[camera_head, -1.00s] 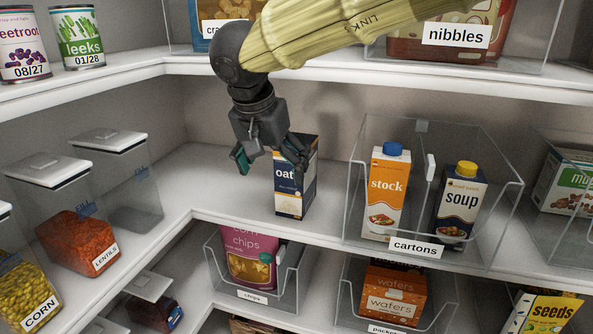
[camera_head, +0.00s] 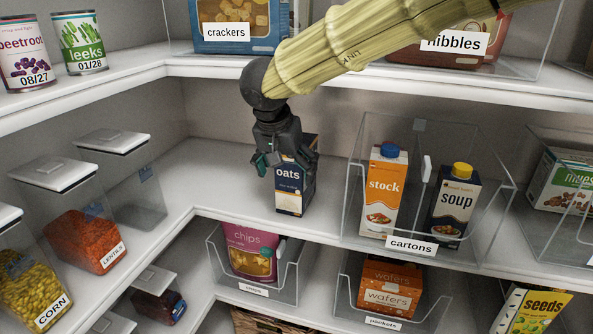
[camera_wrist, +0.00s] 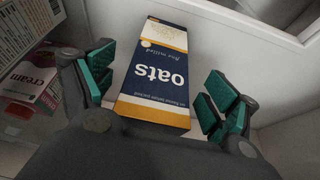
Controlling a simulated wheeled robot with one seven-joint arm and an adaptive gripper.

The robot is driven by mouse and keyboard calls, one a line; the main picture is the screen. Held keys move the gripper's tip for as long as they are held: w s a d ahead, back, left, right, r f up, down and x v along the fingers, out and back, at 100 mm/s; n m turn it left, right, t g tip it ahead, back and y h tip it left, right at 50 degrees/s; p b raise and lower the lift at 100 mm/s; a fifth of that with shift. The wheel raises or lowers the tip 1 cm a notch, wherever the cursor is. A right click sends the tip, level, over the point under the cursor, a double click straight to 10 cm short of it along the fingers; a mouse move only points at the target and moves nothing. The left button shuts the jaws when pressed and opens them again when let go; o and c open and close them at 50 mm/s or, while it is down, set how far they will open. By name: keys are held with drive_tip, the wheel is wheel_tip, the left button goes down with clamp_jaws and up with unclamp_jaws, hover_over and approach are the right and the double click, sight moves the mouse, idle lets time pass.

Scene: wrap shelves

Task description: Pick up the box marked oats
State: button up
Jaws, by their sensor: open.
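The oats box (camera_head: 290,188), dark blue and cream with a white "oats" label, stands upright on the middle shelf, left of the cartons bin. My gripper (camera_head: 284,165) is at the upper part of the box, its fingers hiding the box's upper corners. In the wrist view the oats box (camera_wrist: 157,75) lies between the two green-padded fingers of my gripper (camera_wrist: 158,95). The fingers are open, with a gap visible on each side of the box.
A clear bin (camera_head: 353,218) labelled cartons, with stock (camera_head: 385,190) and soup (camera_head: 453,207) cartons, stands right of the box. Lidded containers (camera_head: 82,240) stand on the left shelf. The upper shelf (camera_head: 200,74) runs above. Bare shelf lies left of the box.

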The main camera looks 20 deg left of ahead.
drive_tip(key=shift+f, duration=0.1)
drive_tip(key=shift+c, duration=0.3)
drive_tip(key=c, duration=1.3)
drive_tip(key=shift+c, duration=0.5)
